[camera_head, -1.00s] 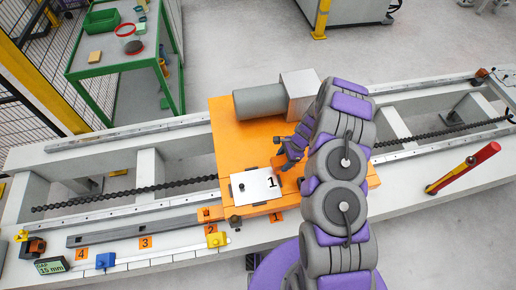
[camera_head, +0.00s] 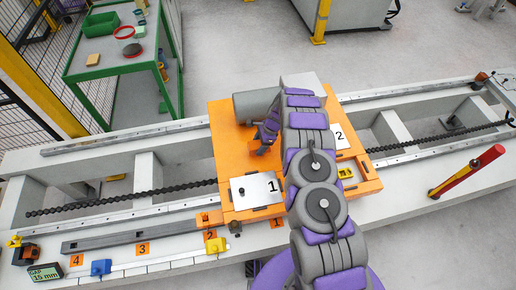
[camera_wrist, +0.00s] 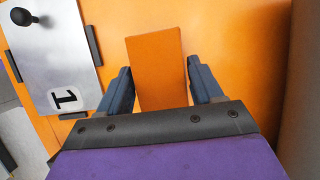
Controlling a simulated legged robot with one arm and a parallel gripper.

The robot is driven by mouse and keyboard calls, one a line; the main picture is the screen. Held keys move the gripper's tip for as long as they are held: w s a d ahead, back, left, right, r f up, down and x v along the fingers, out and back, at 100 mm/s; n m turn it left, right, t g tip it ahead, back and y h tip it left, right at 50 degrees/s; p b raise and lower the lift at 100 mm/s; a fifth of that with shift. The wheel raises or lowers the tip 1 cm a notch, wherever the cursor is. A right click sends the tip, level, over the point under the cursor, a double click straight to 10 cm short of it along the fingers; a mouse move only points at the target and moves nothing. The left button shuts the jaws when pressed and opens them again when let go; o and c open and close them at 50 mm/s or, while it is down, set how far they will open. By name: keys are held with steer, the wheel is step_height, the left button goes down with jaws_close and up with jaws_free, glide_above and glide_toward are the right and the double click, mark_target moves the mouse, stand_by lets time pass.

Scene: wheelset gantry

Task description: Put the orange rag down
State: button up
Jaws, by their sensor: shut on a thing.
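The orange rag (camera_wrist: 158,70) shows in the wrist view as a flat darker-orange strip between the two fingers of my gripper (camera_wrist: 162,82). My gripper is shut on it. In the head view my gripper (camera_head: 266,136) hangs over the orange carriage (camera_head: 226,128), just beyond plate 1 (camera_head: 256,189). The rag is hard to pick out there against the orange carriage. I cannot tell whether the rag touches the carriage surface.
Plate 2 (camera_head: 338,137) lies on the carriage right of my arm. A grey cylinder (camera_head: 254,104) stands behind my gripper. A green-framed table (camera_head: 120,62) with a green bin is at the back left.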

mark_target(258, 148)
steer(key=shift+w+a, duration=0.2)
steer(key=shift+w, duration=0.05)
step_height(258, 148, down, 4)
steer(key=shift+r+b, duration=0.15)
steer(key=shift+b, duration=0.45)
steer(key=shift+r, duration=0.1)
steer(key=o, duration=0.9)
steer(key=shift+o, duration=0.2)
